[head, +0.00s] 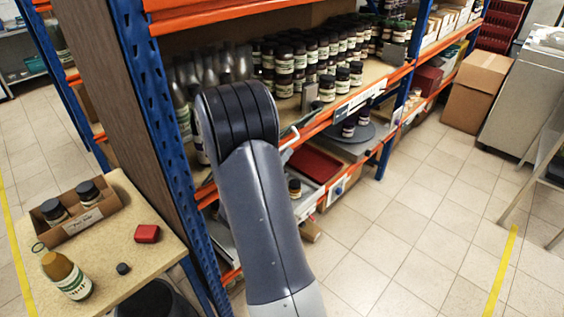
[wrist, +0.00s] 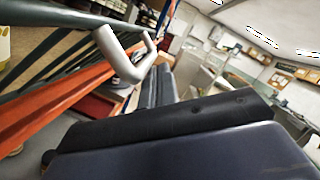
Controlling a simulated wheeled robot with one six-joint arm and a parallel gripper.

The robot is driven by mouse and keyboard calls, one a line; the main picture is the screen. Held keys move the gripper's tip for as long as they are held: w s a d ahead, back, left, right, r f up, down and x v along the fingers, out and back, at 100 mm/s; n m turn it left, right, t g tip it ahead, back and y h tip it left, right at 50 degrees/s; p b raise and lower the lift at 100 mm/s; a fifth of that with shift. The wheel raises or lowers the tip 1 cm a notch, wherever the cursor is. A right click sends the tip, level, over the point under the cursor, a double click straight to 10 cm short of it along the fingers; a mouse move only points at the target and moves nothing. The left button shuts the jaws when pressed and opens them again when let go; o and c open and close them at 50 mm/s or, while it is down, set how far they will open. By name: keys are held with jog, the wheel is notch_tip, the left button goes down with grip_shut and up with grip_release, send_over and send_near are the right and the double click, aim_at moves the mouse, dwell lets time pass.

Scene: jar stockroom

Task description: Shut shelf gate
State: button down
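The shelf gate shows in the wrist view as a dark green rail (wrist: 62,20) running along the orange shelf beam. A pale grey U-shaped handle (wrist: 128,62) sticks out from it. In the head view a short piece of the rail (head: 306,117) shows at the shelf's front edge, just right of my arm. The rest is hidden behind my arm. My gripper (wrist: 165,125) fills the lower wrist view as dark blocks, close to the handle. No clear contact shows, and its finger opening cannot be made out. The head view hides my gripper behind my arm.
Dark jars (head: 300,60) and grey bottles (head: 205,70) stand on the shelf board behind the orange beam. A blue upright (head: 150,90) stands left of my arm. A small table (head: 120,245) holds a jar box and bottle.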

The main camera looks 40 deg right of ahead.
jog(key=shift+w+a+r+p, duration=0.15)
jog(key=shift+w+r+p, duration=0.45)
jog(key=shift+w+r, duration=1.05)
jog(key=shift+w+a+r+p, duration=0.1)
jog(key=shift+w+r+p, duration=0.45)
jog(key=shift+w+r, duration=1)
jog(key=shift+w+f, duration=0.15)
jog(key=shift+w, duration=0.05)
